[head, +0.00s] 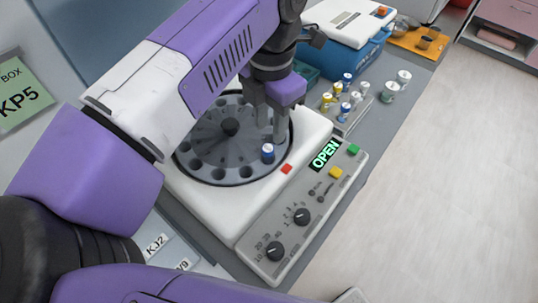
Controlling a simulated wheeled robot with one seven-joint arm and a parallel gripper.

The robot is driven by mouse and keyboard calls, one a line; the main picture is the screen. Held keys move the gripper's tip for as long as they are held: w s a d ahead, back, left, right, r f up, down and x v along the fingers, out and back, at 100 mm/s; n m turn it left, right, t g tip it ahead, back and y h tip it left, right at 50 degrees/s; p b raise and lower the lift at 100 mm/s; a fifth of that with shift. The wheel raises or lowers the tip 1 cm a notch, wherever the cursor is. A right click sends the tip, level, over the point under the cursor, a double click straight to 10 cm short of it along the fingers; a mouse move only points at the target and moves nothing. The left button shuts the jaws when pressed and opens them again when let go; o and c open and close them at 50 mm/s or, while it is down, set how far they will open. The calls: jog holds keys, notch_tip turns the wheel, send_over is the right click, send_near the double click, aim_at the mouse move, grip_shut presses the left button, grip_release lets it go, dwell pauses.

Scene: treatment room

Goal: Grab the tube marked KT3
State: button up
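No marking KT3 can be read on any tube at this size. A blue-capped tube (267,153) sits in a hole near the front edge of the centrifuge's dark round rotor (205,150). More tubes with yellow, blue and white caps stand in and around a rack (345,124) to the right, among them a yellow-capped tube (326,101). My gripper (268,124) hangs over the right part of the rotor, just behind the blue-capped tube. Its fingers point down and look apart, with nothing seen between them. My arm covers part of the rotor's back.
The white centrifuge (215,215) has a display reading OPEN, knobs and coloured buttons. Greenish-white jars (389,92) stand right of the rack. A blue cooler box (345,40) and an orange tray (420,42) are behind. A green KP5 box label (20,95) is at left; floor is clear at right.

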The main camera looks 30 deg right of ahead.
aim_at(267, 148)
jog(key=shift+s+a+f, duration=0.1)
jog(key=shift+s+f, duration=0.05)
jog(key=shift+f, duration=0.25)
jog(key=shift+f+b, duration=0.45)
jog(key=shift+f, duration=0.5)
jog(key=shift+a+f+b, duration=0.2)
jog(key=shift+f+b, duration=0.2)
jog(key=shift+f, duration=2.15)
grip_shut()
